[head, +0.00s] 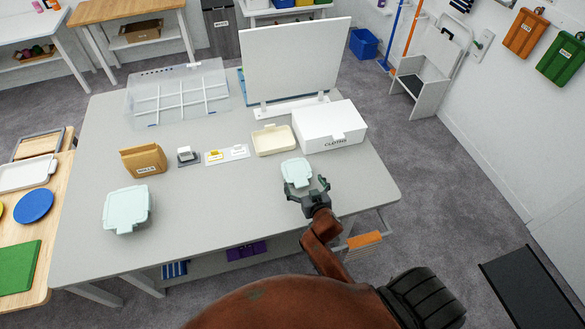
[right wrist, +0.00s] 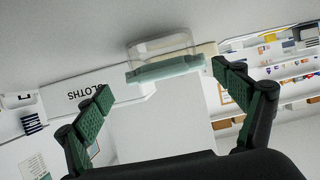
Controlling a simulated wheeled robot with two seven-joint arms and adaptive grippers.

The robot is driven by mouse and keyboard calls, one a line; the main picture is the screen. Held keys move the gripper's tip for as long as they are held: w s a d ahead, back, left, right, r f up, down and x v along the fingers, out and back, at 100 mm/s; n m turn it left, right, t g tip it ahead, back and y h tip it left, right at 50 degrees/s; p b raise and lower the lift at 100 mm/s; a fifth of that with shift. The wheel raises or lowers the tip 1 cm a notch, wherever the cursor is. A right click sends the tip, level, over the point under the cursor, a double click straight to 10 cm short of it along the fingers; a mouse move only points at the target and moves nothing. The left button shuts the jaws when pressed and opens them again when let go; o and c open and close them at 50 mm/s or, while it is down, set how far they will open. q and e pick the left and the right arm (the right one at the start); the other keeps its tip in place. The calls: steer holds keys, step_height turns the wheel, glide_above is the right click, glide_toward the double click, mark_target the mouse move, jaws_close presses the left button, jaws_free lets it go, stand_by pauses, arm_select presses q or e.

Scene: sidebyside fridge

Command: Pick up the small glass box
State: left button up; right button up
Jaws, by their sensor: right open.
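The small glass box (head: 296,172) has a pale mint lid and stands on the grey table near its front right. In the right wrist view, which looks turned over, its clear body (right wrist: 160,46) and lid (right wrist: 165,68) show just beyond my fingertips. My right gripper (head: 307,187) is open and empty, at the near side of the box. In the right wrist view its two green-padded fingers (right wrist: 162,86) are spread wide, with the box ahead of the gap. A larger glass box (head: 128,208) with a similar lid stands at the table's left. My left gripper is not in view.
A white box marked CLOTHS (head: 328,125) and a cream tray (head: 273,139) stand just behind the small box. A white board (head: 294,60), a clear divided organizer (head: 178,95) and a brown bin (head: 143,160) stand farther back or left. The table's front middle is clear.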

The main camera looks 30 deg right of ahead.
mark_target(301, 177)
steer(key=x, duration=0.4)
steer(key=shift+w+r, duration=0.25)
steer(key=shift+r, duration=0.05)
steer(key=x, duration=0.2)
steer(key=shift+w+a+f, duration=0.1)
steer(key=shift+w+a, duration=0.05)
steer(key=shift+w, duration=0.15)
steer(key=shift+w+f, duration=0.2)
steer(key=shift+w, duration=0.25)
steer(key=c, duration=1.1)
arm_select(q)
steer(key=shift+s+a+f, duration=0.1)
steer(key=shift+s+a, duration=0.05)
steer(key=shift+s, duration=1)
arm_select(e)
steer(key=shift+c, duration=0.2)
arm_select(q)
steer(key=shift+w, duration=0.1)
arm_select(e)
steer(key=shift+r, duration=0.1)
